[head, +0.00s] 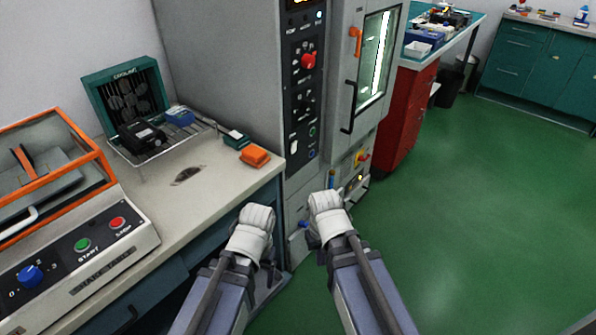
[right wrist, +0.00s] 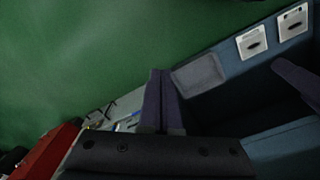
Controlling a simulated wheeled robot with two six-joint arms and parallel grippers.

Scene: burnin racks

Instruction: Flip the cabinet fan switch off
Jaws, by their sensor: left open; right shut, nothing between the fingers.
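The tall grey cabinet (head: 222,70) stands at centre in the head view, with a black control strip (head: 301,90) down its front. The strip carries a red knob (head: 308,61) and small switches (head: 294,147) lower down. The labels are too small to tell which is the fan switch. My left gripper (head: 251,228) is open, low in front of the bench and cabinet; its fingertips are not clear. My right gripper (head: 326,208) is to its right, below the cabinet door, apart from the strip. Its fingers (right wrist: 163,100) are shut and empty in the right wrist view.
The cabinet door has an orange latch (head: 356,41) and a black handle (head: 349,108). A bench (head: 215,175) at left holds a wire rack, an orange block (head: 255,155) and an orange-framed shaker (head: 60,170). A red drawer unit (head: 408,115) stands right. Green floor (head: 480,200) is clear.

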